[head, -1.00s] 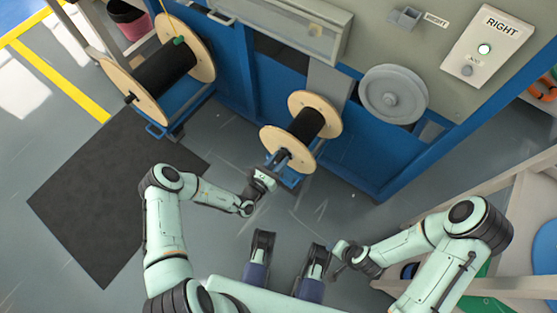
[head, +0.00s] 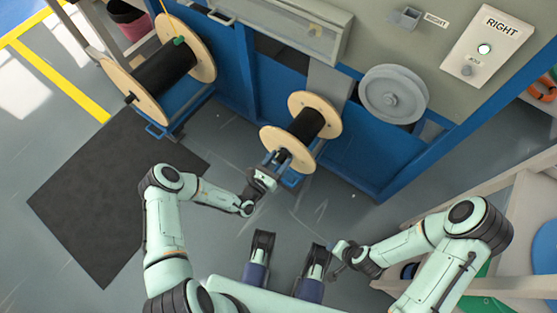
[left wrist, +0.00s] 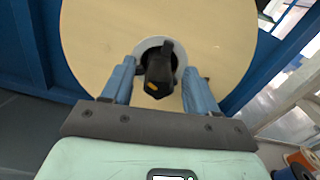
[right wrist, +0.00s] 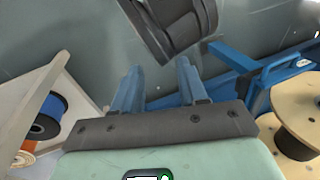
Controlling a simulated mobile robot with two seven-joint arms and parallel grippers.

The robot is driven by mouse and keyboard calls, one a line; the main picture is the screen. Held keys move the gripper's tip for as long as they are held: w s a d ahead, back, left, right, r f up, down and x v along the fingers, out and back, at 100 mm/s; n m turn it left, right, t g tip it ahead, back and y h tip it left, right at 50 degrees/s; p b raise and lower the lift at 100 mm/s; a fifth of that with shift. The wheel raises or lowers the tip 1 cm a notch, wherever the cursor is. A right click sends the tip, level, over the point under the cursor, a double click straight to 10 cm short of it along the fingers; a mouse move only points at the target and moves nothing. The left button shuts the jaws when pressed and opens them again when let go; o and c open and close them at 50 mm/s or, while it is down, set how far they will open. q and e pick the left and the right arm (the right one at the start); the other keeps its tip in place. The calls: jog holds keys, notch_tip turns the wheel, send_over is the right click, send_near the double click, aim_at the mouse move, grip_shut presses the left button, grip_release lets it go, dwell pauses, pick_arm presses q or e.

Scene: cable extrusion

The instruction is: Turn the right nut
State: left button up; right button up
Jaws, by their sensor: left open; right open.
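The right nut (left wrist: 158,80) is a black, knob-like piece with a yellow mark. It sits at the grey hub in the centre of the wooden spool flange (left wrist: 90,30). In the head view this is the smaller spool (head: 328,112) with black cable, in front of the blue machine. My left gripper (head: 271,163) is at the spool's near end. In the left wrist view its open blue fingers (left wrist: 160,88) stand either side of the nut, with gaps visible; contact depth is unclear. My right gripper (right wrist: 158,85) is open and empty, away from the spool.
A larger cable spool (head: 165,72) stands at the upper left. The blue machine (head: 365,150) carries a grey wheel (head: 393,94) and a panel marked RIGHT (head: 488,45). A pale frame (head: 520,190) stands at the right.

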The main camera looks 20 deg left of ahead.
pick_arm(q)
jog(key=shift+s, duration=0.1)
jog(key=p+v, duration=0.2)
jog(key=v, duration=1.1)
pick_arm(e)
jog(key=shift+g+y, duration=0.4)
jog(key=shift+g, duration=0.3)
jog(key=s+r, duration=0.1)
jog(key=s+a+r, duration=0.2)
jog(key=s, duration=0.1)
pick_arm(q)
jog(key=shift+s+r+p, duration=0.1)
jog(key=shift+p, duration=0.2)
